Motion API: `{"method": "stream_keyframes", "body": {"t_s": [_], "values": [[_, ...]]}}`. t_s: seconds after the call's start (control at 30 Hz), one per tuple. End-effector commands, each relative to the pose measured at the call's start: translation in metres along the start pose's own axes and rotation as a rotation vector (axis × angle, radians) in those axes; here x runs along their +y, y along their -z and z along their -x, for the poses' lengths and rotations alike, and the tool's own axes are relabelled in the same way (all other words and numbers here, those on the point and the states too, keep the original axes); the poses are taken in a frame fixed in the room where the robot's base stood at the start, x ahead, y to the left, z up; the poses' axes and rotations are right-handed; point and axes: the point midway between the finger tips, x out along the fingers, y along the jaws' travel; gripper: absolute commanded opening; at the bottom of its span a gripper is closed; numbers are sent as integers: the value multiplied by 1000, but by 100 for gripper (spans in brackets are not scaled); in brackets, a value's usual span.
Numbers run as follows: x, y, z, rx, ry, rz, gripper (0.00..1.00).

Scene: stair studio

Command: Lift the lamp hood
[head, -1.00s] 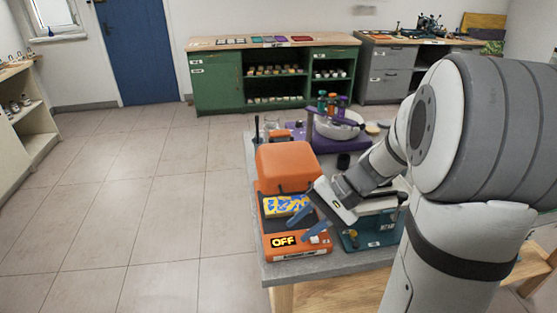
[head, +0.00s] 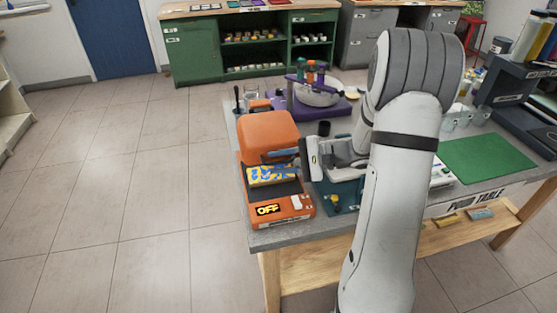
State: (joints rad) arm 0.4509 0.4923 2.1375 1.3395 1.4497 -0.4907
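The lamp is an orange box on the near left corner of the grey table. Its rounded orange hood (head: 268,132) stands at the back, above a bay holding a blue and yellow patterned piece (head: 272,174). The orange base (head: 285,207) shows an OFF label on its front. My gripper (head: 284,155) reaches in from the right, its white body beside the lamp. One blue finger lies along the hood's lower front edge. I cannot tell whether it touches. The other finger is not clearly seen.
A teal box (head: 340,195) stands right of the lamp, partly behind my arm. A green mat (head: 487,158) lies at the right. The floor at left is clear.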

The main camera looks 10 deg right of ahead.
Motion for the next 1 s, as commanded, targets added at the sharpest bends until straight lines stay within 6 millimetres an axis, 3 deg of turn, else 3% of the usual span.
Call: {"method": "stream_keyframes", "body": {"t_s": [0.37, 0.73, 1.0], "values": [[1, 0, -9, 1, -1, -1, 31], [1, 0, -8, 1, -2, -2, 1], [2, 0, -9, 0, -4, -3, 0]]}}
